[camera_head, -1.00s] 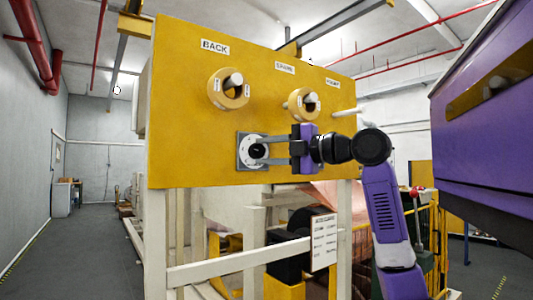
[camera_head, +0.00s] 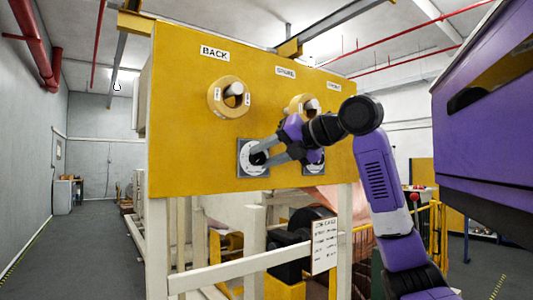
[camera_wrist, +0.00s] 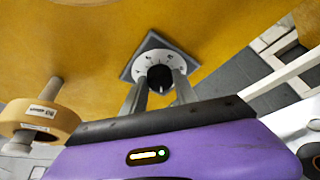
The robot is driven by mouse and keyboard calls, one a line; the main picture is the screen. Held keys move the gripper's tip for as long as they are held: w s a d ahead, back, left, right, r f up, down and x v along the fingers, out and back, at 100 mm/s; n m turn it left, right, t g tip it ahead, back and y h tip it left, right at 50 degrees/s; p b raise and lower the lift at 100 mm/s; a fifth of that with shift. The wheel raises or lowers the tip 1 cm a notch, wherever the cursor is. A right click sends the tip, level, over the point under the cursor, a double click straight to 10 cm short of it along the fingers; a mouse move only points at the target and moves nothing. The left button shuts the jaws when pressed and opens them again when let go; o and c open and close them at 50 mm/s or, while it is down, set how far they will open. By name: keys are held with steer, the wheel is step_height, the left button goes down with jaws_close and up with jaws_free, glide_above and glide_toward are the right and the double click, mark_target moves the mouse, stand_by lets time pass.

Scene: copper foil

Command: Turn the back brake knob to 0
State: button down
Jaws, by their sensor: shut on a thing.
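The back brake knob is a small black knob (camera_wrist: 160,78) on a white marked dial (camera_head: 248,150) with a grey square plate, on the yellow panel (camera_head: 200,130) below the BACK label (camera_head: 214,52). My gripper (camera_head: 264,154) reaches it from the right and is shut on the knob. In the wrist view, the two grey fingers (camera_wrist: 158,92) lie on either side of the knob, and the gripper looks rolled relative to the dial. The dial's numbers are too small to read, and part of the scale is hidden by the fingers and knob.
A second yellow switch (camera_head: 301,106) and another dial plate (camera_head: 314,165) are partly behind my arm. A white rail (camera_head: 240,268) and a hanging sign (camera_head: 325,243) are below the panel.

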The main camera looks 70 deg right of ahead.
steer(key=shift+n, duration=0.5)
steer(key=c, duration=1)
jaws_free()
steer(key=shift+o, duration=0.2)
steer(key=b+v, duration=0.1)
steer(key=v, duration=0.6)
steer(key=shift+s+a+r, duration=0.2)
steer(key=shift+s+a, duration=0.05)
steer(key=shift+a, duration=0.05)
